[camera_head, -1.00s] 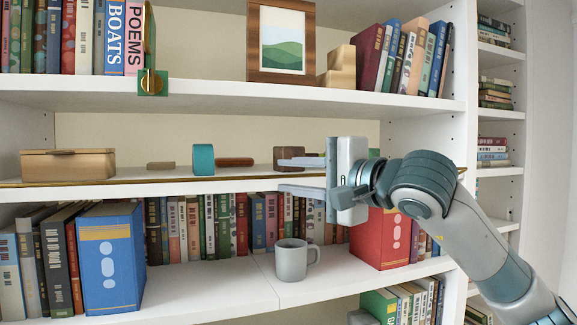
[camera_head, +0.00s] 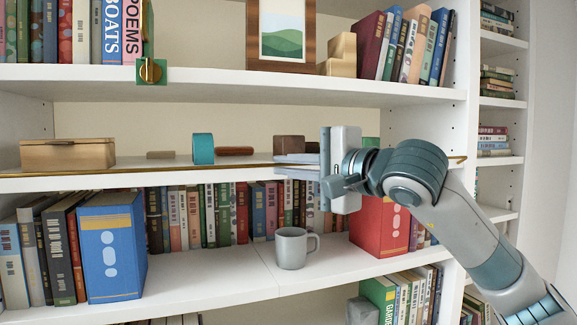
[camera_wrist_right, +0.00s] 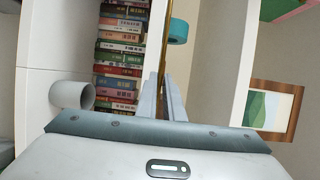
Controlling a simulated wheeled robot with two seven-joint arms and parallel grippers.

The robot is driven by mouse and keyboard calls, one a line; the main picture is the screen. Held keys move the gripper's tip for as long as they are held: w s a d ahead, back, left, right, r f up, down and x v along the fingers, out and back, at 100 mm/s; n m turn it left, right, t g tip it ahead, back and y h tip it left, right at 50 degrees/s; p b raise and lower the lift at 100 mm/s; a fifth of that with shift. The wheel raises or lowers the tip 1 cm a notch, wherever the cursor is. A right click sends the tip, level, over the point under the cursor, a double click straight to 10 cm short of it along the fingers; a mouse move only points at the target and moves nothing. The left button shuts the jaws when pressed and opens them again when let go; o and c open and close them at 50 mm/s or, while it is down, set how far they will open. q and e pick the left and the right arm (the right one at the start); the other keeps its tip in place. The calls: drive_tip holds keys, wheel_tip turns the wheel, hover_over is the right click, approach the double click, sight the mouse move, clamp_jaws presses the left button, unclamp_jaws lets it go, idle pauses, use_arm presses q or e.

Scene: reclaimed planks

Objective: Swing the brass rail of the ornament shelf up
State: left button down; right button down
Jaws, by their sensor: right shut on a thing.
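The ornament shelf (camera_head: 190,177) is the white middle shelf. Its thin brass rail (camera_head: 235,166) runs along the front edge, low at the level of the board. In the right wrist view the rail (camera_wrist_right: 165,42) runs up the picture from the fingertips. My right gripper (camera_head: 297,166) has its fingers closed together on the rail, right of the middle of the shelf. My left gripper is in neither view.
A grey mug (camera_head: 291,249) stands on the shelf below, under my gripper. Books fill much of the shelves above and below.

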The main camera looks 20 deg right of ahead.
drive_tip(key=r+g+p, duration=0.1)
drive_tip(key=w+r+m+g+h+p, duration=0.1)
drive_tip(key=g+p, duration=0.1)
drive_tip(key=shift+r, duration=0.1)
idle(0.3)
drive_tip(key=c, duration=1.9)
unclamp_jaws()
drive_tip(key=shift+s, duration=0.1)
